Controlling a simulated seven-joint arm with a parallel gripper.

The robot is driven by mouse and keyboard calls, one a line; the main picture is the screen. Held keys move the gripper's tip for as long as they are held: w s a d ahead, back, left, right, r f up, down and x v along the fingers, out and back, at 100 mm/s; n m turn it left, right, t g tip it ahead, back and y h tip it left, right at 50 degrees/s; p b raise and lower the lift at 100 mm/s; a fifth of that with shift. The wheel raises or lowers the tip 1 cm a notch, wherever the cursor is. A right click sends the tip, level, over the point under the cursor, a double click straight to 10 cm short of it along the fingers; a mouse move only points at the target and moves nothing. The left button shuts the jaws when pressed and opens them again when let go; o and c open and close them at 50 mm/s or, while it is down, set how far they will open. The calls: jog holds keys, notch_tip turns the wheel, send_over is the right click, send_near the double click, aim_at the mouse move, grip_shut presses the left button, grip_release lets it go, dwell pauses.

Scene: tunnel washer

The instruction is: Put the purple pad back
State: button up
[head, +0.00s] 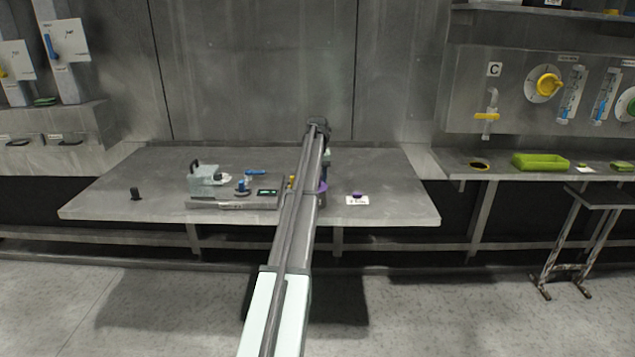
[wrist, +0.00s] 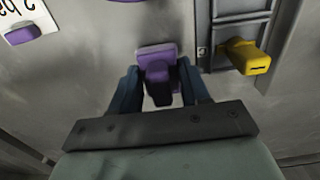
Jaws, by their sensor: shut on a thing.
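My gripper (wrist: 158,82) is shut on a purple pad (wrist: 158,66), a blocky piece between the two dark blue fingers in the wrist view. The pad is close over the grey metal surface; I cannot tell whether it touches it. A second, small purple piece (wrist: 22,33) lies on a white card with writing (wrist: 48,17) at the upper left of the wrist view. The head view shows this small piece (head: 358,195) and its card (head: 357,201) right of my arm. Some purple (head: 322,187) shows beside my arm there; the arm hides most of the gripper.
A metal table (head: 395,212) carries a grey device (head: 204,180) on a base plate, with blue knob (head: 242,187) and small display (head: 267,192). A yellow block (wrist: 248,57) is right of my gripper in the wrist view. A black peg (head: 135,193) stands at left. The table's right end is clear.

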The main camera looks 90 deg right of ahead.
jog(key=shift+f, duration=0.8)
jog(key=shift+f, duration=0.1)
jog(key=o, duration=1)
notch_tip(320, 180, up, 12)
jog(key=shift+r, duration=0.15)
